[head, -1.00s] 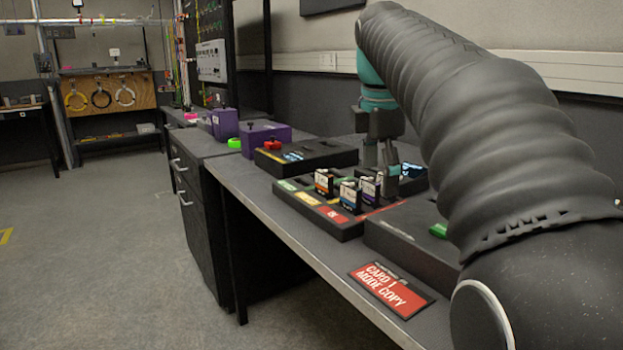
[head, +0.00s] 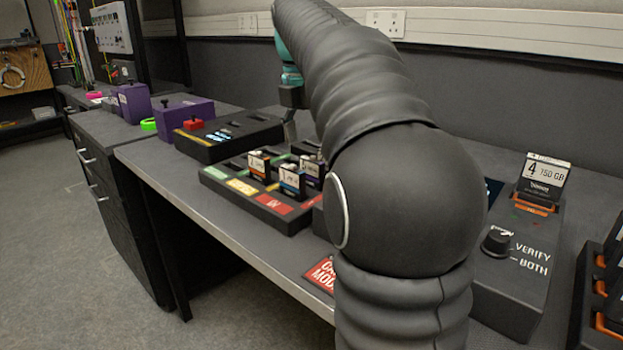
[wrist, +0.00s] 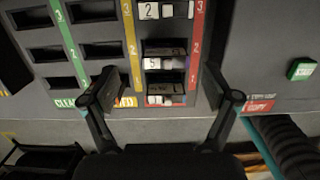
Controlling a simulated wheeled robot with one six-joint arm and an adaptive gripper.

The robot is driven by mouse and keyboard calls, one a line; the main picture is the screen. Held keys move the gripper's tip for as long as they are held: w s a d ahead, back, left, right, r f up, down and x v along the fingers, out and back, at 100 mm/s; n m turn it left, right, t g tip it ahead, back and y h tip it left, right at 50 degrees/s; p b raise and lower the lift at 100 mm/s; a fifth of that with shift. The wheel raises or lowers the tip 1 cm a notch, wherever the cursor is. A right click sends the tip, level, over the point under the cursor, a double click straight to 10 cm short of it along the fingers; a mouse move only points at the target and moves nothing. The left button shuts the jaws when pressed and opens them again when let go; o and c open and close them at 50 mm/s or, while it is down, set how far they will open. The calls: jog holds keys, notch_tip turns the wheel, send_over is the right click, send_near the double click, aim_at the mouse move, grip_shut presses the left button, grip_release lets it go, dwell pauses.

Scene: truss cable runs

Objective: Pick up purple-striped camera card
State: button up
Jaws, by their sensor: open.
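In the head view the purple-striped card (head: 311,167) stands upright in the black card tray (head: 236,193), beside the blue-striped card (head: 291,180) and the orange-striped card (head: 258,165). The arm partly covers this area. My gripper (head: 290,120) is above and behind the cards, largely hidden. In the wrist view my gripper (wrist: 160,82) is open and empty, its fingers spread either side of the tray's red-edged column. Numbered cards stand there, among them cards marked 2 (wrist: 163,10) and 5 (wrist: 164,60).
A card device with a knob (head: 497,242) and a card 4 (head: 544,180) stands at right. A black unit (head: 228,136) and purple boxes (head: 185,113) lie beyond the tray. A red label plate (head: 320,274) is at the bench's front edge. Open floor lies left.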

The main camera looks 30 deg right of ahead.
aim_at(311, 159)
jog(key=f, duration=0.3)
jog(key=f+b, duration=0.1)
jog(key=f, duration=0.1)
jog(key=shift+s+d+f, duration=0.1)
jog(key=shift+s+d, duration=0.15)
jog(key=shift+d+f, duration=0.1)
jog(key=shift+f, duration=0.6)
jog(key=c, duration=1.3)
jog(key=shift+o, duration=0.2)
